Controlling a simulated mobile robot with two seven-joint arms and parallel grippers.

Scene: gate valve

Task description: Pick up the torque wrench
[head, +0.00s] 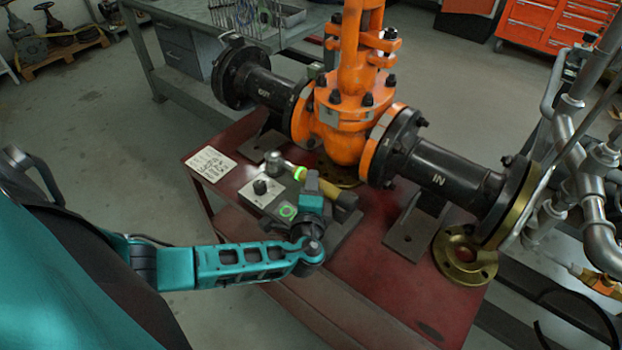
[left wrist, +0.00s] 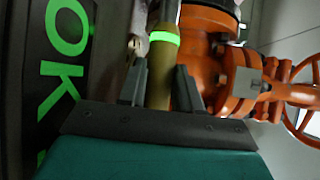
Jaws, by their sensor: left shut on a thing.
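The torque wrench (head: 328,189) has an olive-yellow handle, a lit green band and a metal head toward the left. In the head view it lies at a slant over the red bench, beside a grey box. My left gripper (head: 311,187) is shut across its handle near the green band. In the left wrist view the handle (left wrist: 160,75) stands between the two dark fingers of my left gripper (left wrist: 158,88). I cannot tell whether the wrench touches what is beneath it. My right gripper is not in view.
The grey box (head: 262,194) has a black knob; a dark panel with green OK (left wrist: 66,40) shows close by. The orange valve (head: 345,120) with black flanged pipes stands just behind. A brass flange (head: 465,258) lies right. A white label card (head: 210,163) lies left.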

